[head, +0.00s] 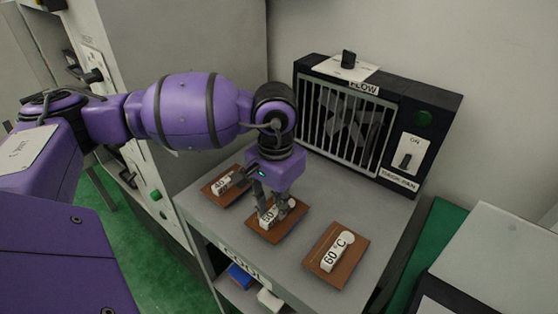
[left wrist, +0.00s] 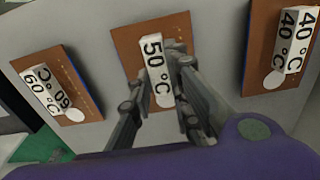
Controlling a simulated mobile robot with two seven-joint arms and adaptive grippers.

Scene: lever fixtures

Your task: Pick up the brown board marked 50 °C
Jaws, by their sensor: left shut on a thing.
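The brown board marked 50 °C (head: 287,226) lies in the middle of three similar boards on the grey table. It also shows in the left wrist view (left wrist: 127,44), with a white raised block (left wrist: 154,68) lettered 50 °C on it. My left gripper (head: 271,209) points down over this board and is shut on the white block. In the left wrist view its fingers (left wrist: 160,90) sit on either side of the block. The board looks flat on the table; I cannot tell whether it is lifted. My right gripper is not in view.
Brown boards marked 40 °C (head: 231,198) and 60 °C (head: 352,264) lie on either side, each with a white block. A black fan unit (head: 445,103) with a grille, labelled FLOW, stands at the table's back. A grey cabinet (head: 190,45) rises at the left.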

